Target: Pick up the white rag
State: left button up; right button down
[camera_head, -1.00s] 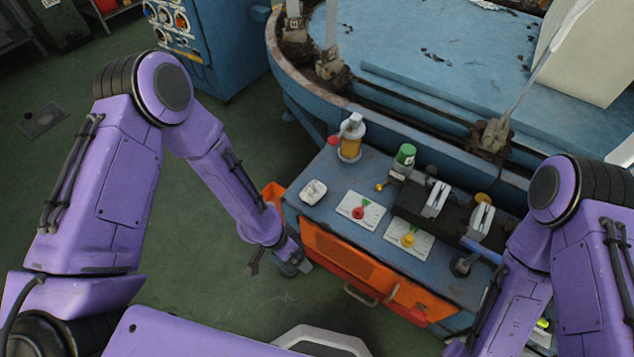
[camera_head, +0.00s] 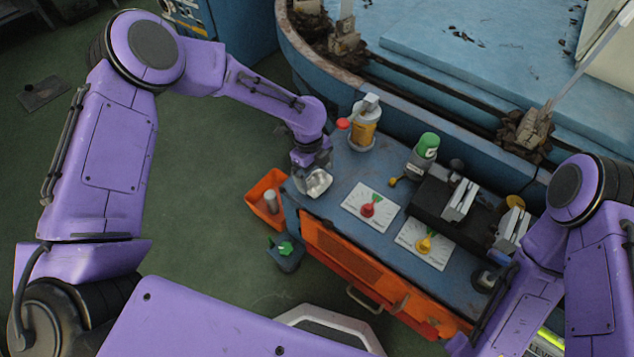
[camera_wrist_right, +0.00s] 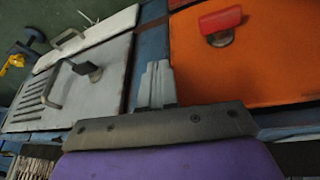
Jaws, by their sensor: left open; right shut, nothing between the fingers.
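The white rag (camera_head: 318,184) lies crumpled at the left end of the blue bench top (camera_head: 352,172) in the head view. My left gripper (camera_head: 305,175) points down right at its left side, with open jaws. The arm partly hides the rag's far side, and I cannot tell whether the fingers touch it. My right gripper (camera_wrist_right: 158,84) shows in the right wrist view, its fingers together and empty, in front of grey and orange panels.
Two white cards with a red knob (camera_head: 368,208) and a yellow knob (camera_head: 424,243) are right of the rag. A yellow bottle (camera_head: 364,128) and a green-capped bottle (camera_head: 427,147) stand behind. An orange bin (camera_head: 264,196) is left of the bench.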

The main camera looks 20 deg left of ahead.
pick_arm(q)
jog(key=shift+d+f, duration=0.1)
jog(key=shift+f, duration=0.8)
jog(key=c, duration=0.8)
jog(key=shift+r, duration=0.1)
notch_tip(320, 180, up, 3)
jog(key=shift+r+p, duration=0.1)
jog(key=shift+p, duration=0.3)
jog(key=s+r+p, duration=0.1)
jog(key=s+r, duration=0.2)
jog(key=s, duration=0.1)
jog(key=s+r+p, duration=0.1)
jog(key=s+r, duration=0.2)
jog(key=s, duration=0.2)
jog(key=s+a+r+p, duration=0.1)
jog(key=s+r, duration=0.2)
jog(key=s, duration=0.2)
jog(key=shift+r, duration=0.35)
